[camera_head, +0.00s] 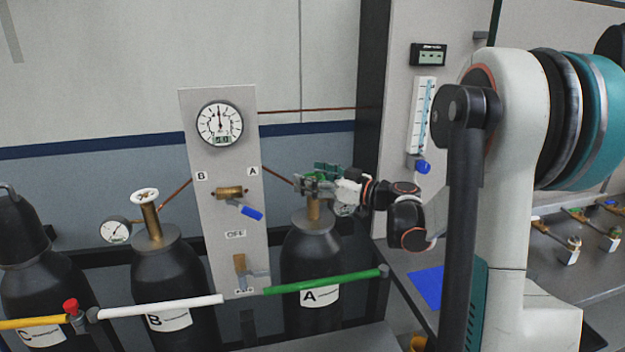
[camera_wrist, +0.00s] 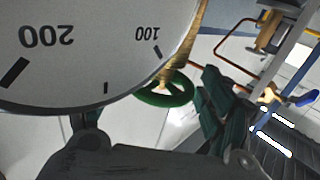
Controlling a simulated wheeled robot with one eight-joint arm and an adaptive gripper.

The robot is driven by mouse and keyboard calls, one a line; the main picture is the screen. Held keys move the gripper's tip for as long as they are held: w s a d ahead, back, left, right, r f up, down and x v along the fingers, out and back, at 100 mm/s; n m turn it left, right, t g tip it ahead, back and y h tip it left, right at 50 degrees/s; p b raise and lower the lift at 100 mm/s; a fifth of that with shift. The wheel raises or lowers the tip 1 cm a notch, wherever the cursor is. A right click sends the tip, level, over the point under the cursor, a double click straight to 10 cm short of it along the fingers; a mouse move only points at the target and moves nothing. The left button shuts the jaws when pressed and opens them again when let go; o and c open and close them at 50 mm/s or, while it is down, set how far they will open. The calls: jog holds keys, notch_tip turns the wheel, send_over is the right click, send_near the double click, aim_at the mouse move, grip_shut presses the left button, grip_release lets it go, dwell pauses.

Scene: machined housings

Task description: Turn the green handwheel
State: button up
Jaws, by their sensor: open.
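The green handwheel (camera_wrist: 160,101) shows in the wrist view as a ring with a brass stem, partly hidden behind a large gauge face. My gripper (camera_wrist: 155,118) is open, with dark green fingers on either side of the wheel in the picture. Whether a finger touches the rim cannot be told. In the camera_head view my gripper (camera_head: 316,184) is at the brass valve on top of the black cylinder A (camera_head: 300,258). There the handwheel cannot be told clearly from the green fingers.
The pressure gauge (camera_wrist: 85,45) fills the upper left of the wrist view, very close. A panel (camera_head: 218,130) with a dial and blue-handled valve stands left of my gripper. Cylinder B (camera_head: 165,275) has a white handwheel (camera_head: 145,195). A green bar (camera_head: 325,283) crosses cylinder A.

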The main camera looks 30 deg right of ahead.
jog(key=c, duration=1.1)
jog(key=shift+m+t+h, duration=0.3)
jog(key=shift+m+h, duration=0.1)
jog(key=shift+h, duration=0.2)
jog(key=m+h, duration=0.1)
jog(key=h, duration=0.1)
jog(key=m+t+h, duration=0.1)
jog(key=m+h, duration=0.1)
jog(key=h, duration=0.1)
jog(key=shift+a+m+p, duration=0.1)
jog(key=shift+m+p, duration=0.2)
jog(key=shift+p, duration=0.05)
jog(key=m+h, duration=0.2)
jog(key=h, duration=0.1)
jog(key=m+h, duration=0.2)
jog(key=h, duration=0.2)
jog(key=shift+m+h, duration=0.3)
jog(key=m+g+h, duration=0.2)
jog(key=m+h, duration=0.1)
jog(key=h, duration=0.1)
jog(key=shift+h, duration=0.4)
jog(key=shift+d+m+g+h, duration=0.2)
jog(key=shift+m+g+h, duration=1.6)
jog(key=shift+h, duration=0.1)
